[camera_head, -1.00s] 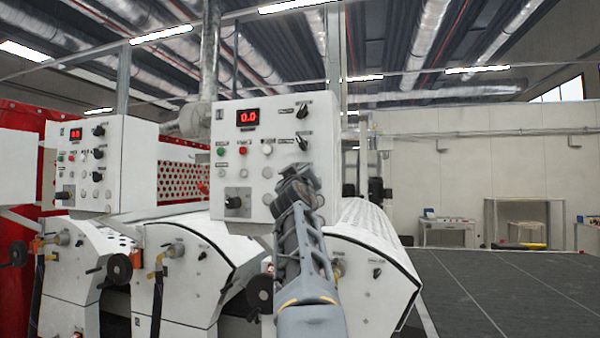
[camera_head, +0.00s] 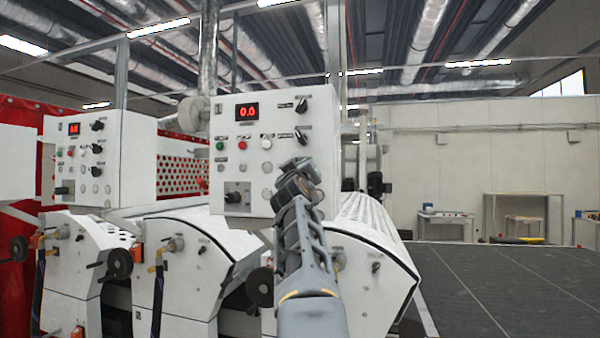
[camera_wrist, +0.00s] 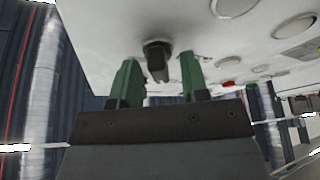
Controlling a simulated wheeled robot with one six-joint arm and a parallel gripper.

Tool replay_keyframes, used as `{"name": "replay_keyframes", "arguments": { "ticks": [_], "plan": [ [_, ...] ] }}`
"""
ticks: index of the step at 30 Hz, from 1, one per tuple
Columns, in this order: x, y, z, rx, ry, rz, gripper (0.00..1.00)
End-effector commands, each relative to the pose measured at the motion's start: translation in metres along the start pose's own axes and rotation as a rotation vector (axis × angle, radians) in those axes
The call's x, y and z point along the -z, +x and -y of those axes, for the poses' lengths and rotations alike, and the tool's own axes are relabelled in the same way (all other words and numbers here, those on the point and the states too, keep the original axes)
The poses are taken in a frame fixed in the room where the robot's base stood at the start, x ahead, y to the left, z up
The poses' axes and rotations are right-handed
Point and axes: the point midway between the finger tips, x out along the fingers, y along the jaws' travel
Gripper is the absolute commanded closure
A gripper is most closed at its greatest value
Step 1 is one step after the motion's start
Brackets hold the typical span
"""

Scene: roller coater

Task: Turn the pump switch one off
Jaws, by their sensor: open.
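The white control panel (camera_head: 228,167) of the nearer machine carries a red display and two black rotary switches at its right side, an upper one (camera_head: 301,105) and a lower one (camera_head: 301,136). My gripper (camera_wrist: 158,64) has its green fingers apart, one on each side of a black switch knob (camera_wrist: 157,57) in the wrist view. A gap shows on both sides of the knob. In the head view my wrist is just below that switch and hides part of the panel's lower right.
Green (camera_head: 220,146), red (camera_head: 242,145) and white (camera_head: 266,143) buttons sit left of the switches. A similar panel (camera_head: 130,160) stands at the left. White rollers and housings lie below. A dark flat surface (camera_head: 510,285) extends at the right.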

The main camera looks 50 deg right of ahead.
Motion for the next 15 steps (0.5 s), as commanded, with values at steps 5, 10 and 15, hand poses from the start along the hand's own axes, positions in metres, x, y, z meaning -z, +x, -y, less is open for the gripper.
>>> {"name": "replay_keyframes", "arguments": {
  "ticks": [5,10,15],
  "plan": [
    [-0.001,-0.005,0.001,0.0,0.001,-0.002,0.58],
    [-0.003,-0.031,0.002,-0.001,0.001,-0.004,0.58],
    [-0.004,-0.068,0.002,-0.001,0.001,-0.005,0.58]
  ]
}}
